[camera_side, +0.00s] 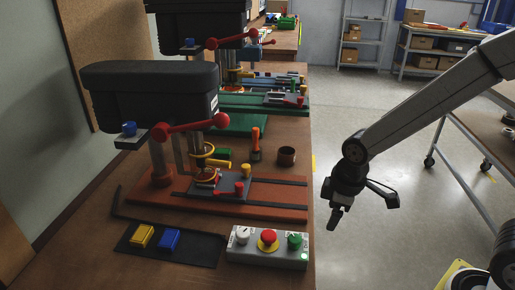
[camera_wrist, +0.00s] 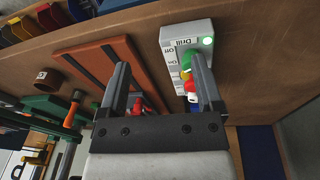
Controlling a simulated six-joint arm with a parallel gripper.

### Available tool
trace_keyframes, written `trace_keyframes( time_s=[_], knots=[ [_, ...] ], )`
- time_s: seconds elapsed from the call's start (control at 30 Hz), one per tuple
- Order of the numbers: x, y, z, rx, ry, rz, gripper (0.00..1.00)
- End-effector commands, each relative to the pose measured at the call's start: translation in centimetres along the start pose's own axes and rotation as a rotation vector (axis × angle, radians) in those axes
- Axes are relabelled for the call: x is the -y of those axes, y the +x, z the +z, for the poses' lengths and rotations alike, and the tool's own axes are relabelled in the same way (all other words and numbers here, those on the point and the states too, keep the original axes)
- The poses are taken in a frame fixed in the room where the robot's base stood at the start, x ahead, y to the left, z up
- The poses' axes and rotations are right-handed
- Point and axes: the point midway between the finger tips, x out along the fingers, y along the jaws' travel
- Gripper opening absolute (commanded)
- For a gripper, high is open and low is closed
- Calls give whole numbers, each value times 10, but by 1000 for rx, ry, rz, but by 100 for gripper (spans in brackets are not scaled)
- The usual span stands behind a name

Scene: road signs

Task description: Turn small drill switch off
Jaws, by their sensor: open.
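The small grey control box (camera_side: 266,261) sits at the front right edge of the bench. It carries a white knob (camera_side: 243,235), a red button (camera_side: 268,237) on a yellow ring, and a green control (camera_side: 294,240). A small green light (camera_side: 304,256) glows at its right end. In the wrist view the box (camera_wrist: 172,88) shows labels reading "Drill", "Off" and "On"; the right finger partly covers it. The switch position cannot be told. My gripper (camera_side: 364,207) is open and empty, right of the box over the floor; it also shows in the wrist view (camera_wrist: 160,72).
A drill press (camera_side: 150,90) on a red base (camera_side: 240,205) stands behind the box. A second press with a green base (camera_side: 240,125) is farther back. A black tray (camera_side: 205,252) with yellow and blue blocks lies left of the box. A brown cup (camera_side: 287,156) stands near the edge.

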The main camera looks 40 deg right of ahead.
Motion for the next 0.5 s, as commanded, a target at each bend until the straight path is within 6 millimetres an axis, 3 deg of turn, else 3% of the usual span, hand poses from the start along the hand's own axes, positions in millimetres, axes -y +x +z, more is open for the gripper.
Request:
trace_keyframes(
  time_s=[0.3, 0.5],
  knots=[
    [20, -3, -43, 39, -580, -53, 84],
    [33, -5, -63, 53, -872, -84, 84]
  ],
)
